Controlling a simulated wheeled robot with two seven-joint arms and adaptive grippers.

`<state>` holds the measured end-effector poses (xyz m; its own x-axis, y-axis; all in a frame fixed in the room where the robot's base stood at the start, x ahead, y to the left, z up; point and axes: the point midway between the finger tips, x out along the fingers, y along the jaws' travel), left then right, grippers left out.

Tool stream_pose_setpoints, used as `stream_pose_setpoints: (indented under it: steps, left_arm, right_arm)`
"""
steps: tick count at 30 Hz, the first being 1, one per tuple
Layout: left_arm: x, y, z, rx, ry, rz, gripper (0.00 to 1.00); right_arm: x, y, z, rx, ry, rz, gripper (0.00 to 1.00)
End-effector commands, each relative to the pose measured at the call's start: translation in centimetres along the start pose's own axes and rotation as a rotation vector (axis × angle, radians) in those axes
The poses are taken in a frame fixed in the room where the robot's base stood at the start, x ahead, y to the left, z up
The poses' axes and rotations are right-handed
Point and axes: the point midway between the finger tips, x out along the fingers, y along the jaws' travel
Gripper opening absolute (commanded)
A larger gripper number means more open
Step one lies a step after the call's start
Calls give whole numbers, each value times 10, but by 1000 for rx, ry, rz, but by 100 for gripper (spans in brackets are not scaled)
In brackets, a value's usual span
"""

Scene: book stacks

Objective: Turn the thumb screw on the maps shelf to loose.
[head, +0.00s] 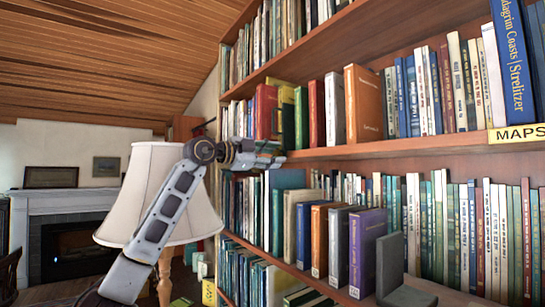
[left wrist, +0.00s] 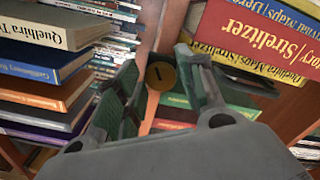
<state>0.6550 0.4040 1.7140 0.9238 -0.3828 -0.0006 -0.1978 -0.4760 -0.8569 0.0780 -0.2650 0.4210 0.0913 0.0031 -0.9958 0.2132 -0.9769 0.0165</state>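The thumb screw (left wrist: 160,76) is a round brass-coloured disc with a dark slot, seen in the left wrist view on a brown wooden upright. My left gripper (left wrist: 156,62) is open, with one finger on each side of the screw in that view. Gaps show between the screw and both fingers; I cannot tell how deep the fingertips reach. In the head view my left gripper (head: 268,156) is at the left end of the maps shelf (head: 420,147), which carries a yellow MAPS label (head: 517,134). The screw is not visible there. My right gripper is not in view.
Books fill the shelves close around the gripper, including an orange-brown book (head: 364,103) above and a purple book (head: 367,250) below. A grey bookend (head: 390,265) stands on the lower shelf. A lamp with a cream shade (head: 135,190) stands behind my left arm.

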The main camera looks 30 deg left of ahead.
Motion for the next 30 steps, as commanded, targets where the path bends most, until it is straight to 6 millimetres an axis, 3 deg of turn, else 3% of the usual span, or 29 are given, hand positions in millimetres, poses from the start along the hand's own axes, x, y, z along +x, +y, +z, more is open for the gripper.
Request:
stream_pose_setpoints:
  steps: [8, 30]
  left_arm:
    - [-15, 0, 2, 0, -2, -1, 39]
    - [-91, 1, 1, 0, -3, 1, 39]
  right_arm:
    - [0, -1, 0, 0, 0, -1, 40]
    - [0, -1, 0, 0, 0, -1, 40]
